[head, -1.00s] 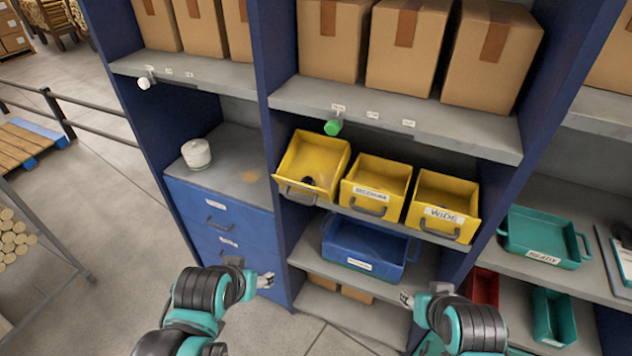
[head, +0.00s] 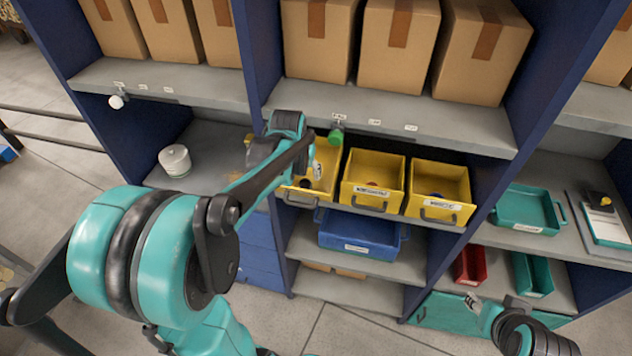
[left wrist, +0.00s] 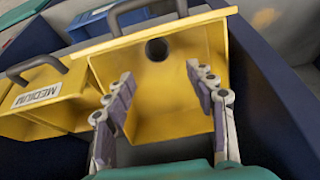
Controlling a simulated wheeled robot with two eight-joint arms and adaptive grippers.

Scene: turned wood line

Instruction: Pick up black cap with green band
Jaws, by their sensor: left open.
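A small dark round thing (left wrist: 157,49), which looks like the black cap, lies in the leftmost yellow bin (left wrist: 195,60), near its handle side. No green band can be made out on it. In the head view it is a small dark spot (head: 305,184) inside the same bin (head: 292,196). My left gripper (left wrist: 168,92) is open and empty, its fingers pointing into the bin, apart from the dark thing. In the head view my left gripper (head: 318,168) is over this bin, partly hidden by my arm. My right gripper (head: 472,301) is low at the right, small and empty-looking.
Two more yellow bins (head: 372,198) (head: 438,207) stand to the right. A grey shelf (head: 390,122) with a green lamp (head: 336,136) hangs above. A blue bin (head: 358,245) is below. A blue upright (left wrist: 262,100) stands close beside the bin.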

